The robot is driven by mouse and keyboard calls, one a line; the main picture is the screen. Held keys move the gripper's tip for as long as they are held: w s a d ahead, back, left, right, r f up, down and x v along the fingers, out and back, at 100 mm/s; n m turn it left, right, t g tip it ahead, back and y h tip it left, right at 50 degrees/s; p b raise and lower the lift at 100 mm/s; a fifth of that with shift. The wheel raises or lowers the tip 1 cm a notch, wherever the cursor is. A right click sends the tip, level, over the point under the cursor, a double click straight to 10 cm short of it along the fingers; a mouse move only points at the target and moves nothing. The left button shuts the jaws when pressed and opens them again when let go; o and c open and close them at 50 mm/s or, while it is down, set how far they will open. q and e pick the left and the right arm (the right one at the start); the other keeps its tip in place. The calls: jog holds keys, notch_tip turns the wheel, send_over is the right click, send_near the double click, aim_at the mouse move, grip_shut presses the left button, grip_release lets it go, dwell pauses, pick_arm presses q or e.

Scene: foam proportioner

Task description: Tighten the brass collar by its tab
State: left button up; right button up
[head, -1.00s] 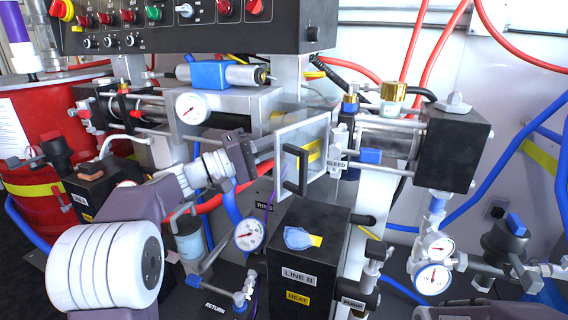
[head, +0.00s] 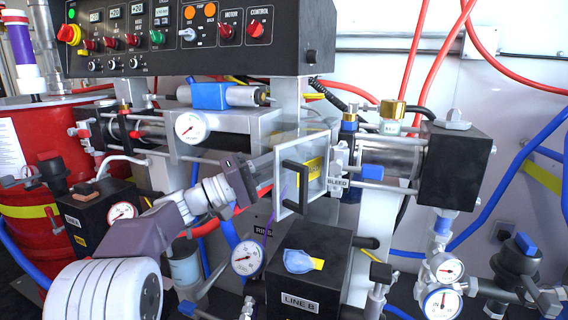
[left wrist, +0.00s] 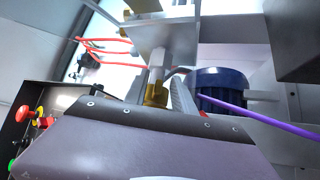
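My left gripper (head: 262,176) reaches in from the left, its fingers at the clear guard panel (head: 314,172) with a black handle. The panel partly covers the fingertips in the head view. In the left wrist view, a small brass piece (left wrist: 155,95), possibly the collar's tab, stands between the two grey ridged fingers of my left gripper (left wrist: 163,92). Whether the fingers touch it is not clear. A steel rod and bracket rise above it. The collar itself is not clearly seen in the head view. My right gripper is out of view.
A black heater box (head: 308,262) stands just below the guard. A gauge (head: 247,258) is below my left wrist. The control panel (head: 190,38) overhangs the back. A blue motor (left wrist: 219,88) and a purple line (left wrist: 250,113) lie beside the fingers in the left wrist view.

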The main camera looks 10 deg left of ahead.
pick_arm(q)
jog(key=p+v, duration=0.3)
jog(key=v, duration=0.6)
jog(key=shift+a, duration=0.1)
